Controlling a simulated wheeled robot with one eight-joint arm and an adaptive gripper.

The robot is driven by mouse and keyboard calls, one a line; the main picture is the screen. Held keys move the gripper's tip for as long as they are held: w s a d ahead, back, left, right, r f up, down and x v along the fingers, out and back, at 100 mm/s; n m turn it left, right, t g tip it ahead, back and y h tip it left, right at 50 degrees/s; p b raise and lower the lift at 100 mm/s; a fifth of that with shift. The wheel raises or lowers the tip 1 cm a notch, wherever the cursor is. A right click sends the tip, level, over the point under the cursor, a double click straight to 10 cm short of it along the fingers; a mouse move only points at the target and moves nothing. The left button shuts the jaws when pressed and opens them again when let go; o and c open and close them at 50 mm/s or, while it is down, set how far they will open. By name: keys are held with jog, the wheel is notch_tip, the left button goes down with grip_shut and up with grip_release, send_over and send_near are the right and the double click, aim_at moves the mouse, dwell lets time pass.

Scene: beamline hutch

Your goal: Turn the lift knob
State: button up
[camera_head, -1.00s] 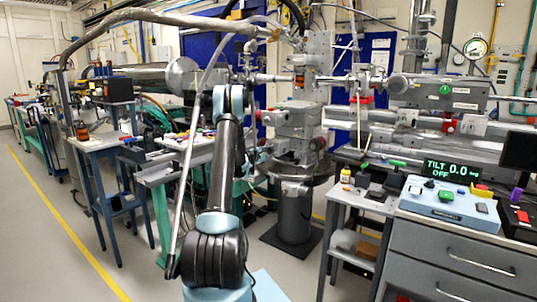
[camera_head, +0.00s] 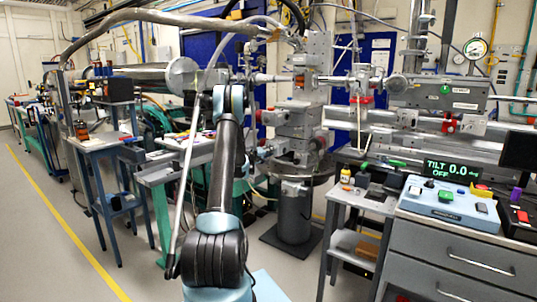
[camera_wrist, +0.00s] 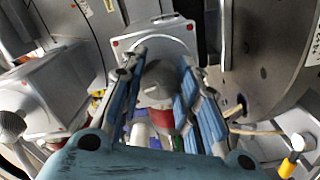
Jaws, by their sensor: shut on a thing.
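In the wrist view, my gripper (camera_wrist: 162,60) has its two blue-padded fingers closed on either side of a rounded grey knob (camera_wrist: 158,88), which I take to be the lift knob. A dark red collar shows below its grey cap. A grey housing with red dots (camera_wrist: 158,38) is behind the knob. In the head view, my arm rises in front of the grey stage column (camera_head: 297,122). The gripper's fingers and their contact with the knob are hidden or too small to make out there.
A large round metal flange (camera_wrist: 270,55) is close on the right in the wrist view. A grey block (camera_wrist: 60,90) is close on the left. In the head view, a control box (camera_head: 452,203) and display (camera_head: 451,171) reading "TILT 0.0 OFF" stand at right.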

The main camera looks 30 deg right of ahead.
jog(key=shift+s+f+m, duration=0.15)
jog(key=shift+s+m, duration=0.1)
jog(key=shift+m, duration=0.45)
jog(key=o, duration=1)
jog(key=shift+d+f, duration=0.1)
jog(key=shift+c, duration=0.2)
jog(key=shift+o, duration=0.6)
jog(key=shift+w, duration=0.15)
jog(key=shift+a, duration=0.2)
jog(key=v, duration=1.1)
jog(key=shift+a, duration=0.35)
